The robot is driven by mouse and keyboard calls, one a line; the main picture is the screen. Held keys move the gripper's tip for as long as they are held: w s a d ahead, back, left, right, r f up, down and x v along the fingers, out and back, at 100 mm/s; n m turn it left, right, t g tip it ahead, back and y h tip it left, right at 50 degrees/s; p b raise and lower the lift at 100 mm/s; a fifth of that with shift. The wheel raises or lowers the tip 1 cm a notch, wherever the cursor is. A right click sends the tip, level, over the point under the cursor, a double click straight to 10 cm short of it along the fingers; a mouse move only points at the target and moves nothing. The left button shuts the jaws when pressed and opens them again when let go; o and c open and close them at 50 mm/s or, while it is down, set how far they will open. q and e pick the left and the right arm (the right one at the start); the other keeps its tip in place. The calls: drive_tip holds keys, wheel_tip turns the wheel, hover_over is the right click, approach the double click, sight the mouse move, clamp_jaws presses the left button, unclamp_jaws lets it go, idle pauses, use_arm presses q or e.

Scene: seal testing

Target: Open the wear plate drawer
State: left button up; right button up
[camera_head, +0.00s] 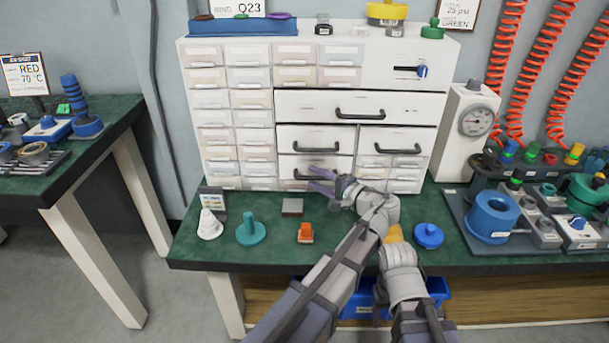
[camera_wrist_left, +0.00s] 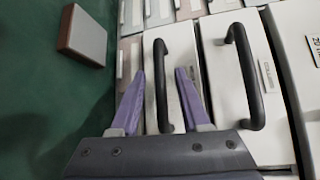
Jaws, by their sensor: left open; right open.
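The white cabinet (camera_head: 350,106) has several drawers with black bar handles, and their small labels are unreadable, so I cannot tell which is the wear plate drawer. My left gripper (camera_head: 318,181) is open at the lowest handled drawer, left of centre. In the left wrist view, the purple fingers (camera_wrist_left: 161,85) stand on either side of that drawer's black handle (camera_wrist_left: 161,98), not closed on it. A second drawer handle (camera_wrist_left: 242,75) lies to the right there. The drawers look shut.
On the green bench (camera_head: 275,249) stand a white cone (camera_head: 209,226), a teal peg on a base (camera_head: 250,231), an orange piece (camera_head: 305,232), a small grey-topped block (camera_head: 292,207) and a blue knob (camera_head: 428,236). A gauge box (camera_head: 468,130) stands right of the cabinet.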

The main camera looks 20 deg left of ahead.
use_arm(q)
drive_tip(key=shift+w+a, duration=0.1)
drive_tip(key=shift+a, duration=0.1)
drive_tip(key=shift+c, duration=0.4)
clamp_jaws()
idle(0.9)
